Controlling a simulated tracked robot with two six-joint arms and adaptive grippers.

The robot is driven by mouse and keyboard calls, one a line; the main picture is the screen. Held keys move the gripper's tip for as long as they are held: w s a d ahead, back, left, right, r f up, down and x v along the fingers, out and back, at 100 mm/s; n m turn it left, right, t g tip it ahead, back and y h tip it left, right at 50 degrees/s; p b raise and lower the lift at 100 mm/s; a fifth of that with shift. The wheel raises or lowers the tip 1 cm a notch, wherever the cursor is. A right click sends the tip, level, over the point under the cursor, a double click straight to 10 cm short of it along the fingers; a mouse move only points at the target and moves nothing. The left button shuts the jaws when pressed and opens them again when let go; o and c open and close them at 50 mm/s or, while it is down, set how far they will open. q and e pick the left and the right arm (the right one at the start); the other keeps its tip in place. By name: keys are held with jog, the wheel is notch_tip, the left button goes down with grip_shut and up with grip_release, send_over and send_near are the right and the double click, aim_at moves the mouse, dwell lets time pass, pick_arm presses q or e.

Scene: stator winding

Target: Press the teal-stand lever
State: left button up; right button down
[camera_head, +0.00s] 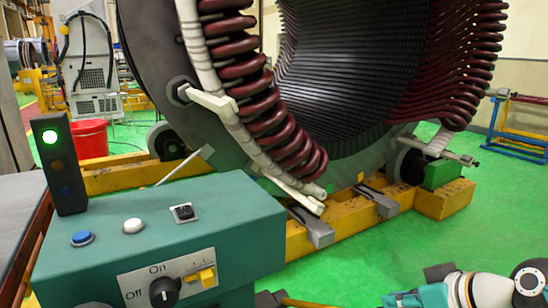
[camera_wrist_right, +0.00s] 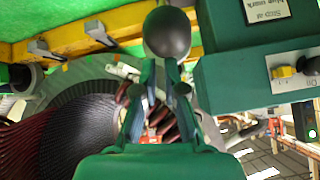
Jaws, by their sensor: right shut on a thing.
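The teal stand (camera_head: 160,240) is at the lower left in the head view, and its corner also shows in the wrist view (camera_wrist_right: 235,85). A lever's dark round knob (camera_wrist_right: 167,33) is at the top centre of the wrist view, beside the stand. My right gripper (camera_wrist_right: 163,85) is shut, its teal fingers closing at the knob. How much of the lever lies between the fingertips is hidden. In the head view only part of my right arm shows at the lower right edge. My left gripper is in neither view.
The stand carries a blue button (camera_head: 82,238), a white button (camera_head: 133,226), a black switch (camera_head: 183,213) and an On/Off knob (camera_head: 164,292). A signal light (camera_head: 57,165) glows green. The large stator (camera_head: 345,70) rests on a yellow frame (camera_head: 340,228).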

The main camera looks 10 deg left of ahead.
jog(key=shift+s+f+g, duration=0.25)
jog(key=shift+s+f, duration=0.1)
jog(key=shift+f, duration=0.3)
jog(key=shift+s+f+g, duration=0.25)
jog(key=shift+s+f, duration=0.05)
jog(key=shift+f, duration=0.3)
jog(key=s+d+r, duration=0.2)
jog(key=r, duration=0.3)
jog(key=s+d+r+t, duration=0.1)
jog(key=s+d+r, duration=0.2)
jog(key=r, duration=0.2)
jog(key=shift+s+d+r, duration=0.25)
jog(key=shift+r, duration=0.15)
jog(key=shift+r, duration=0.1)
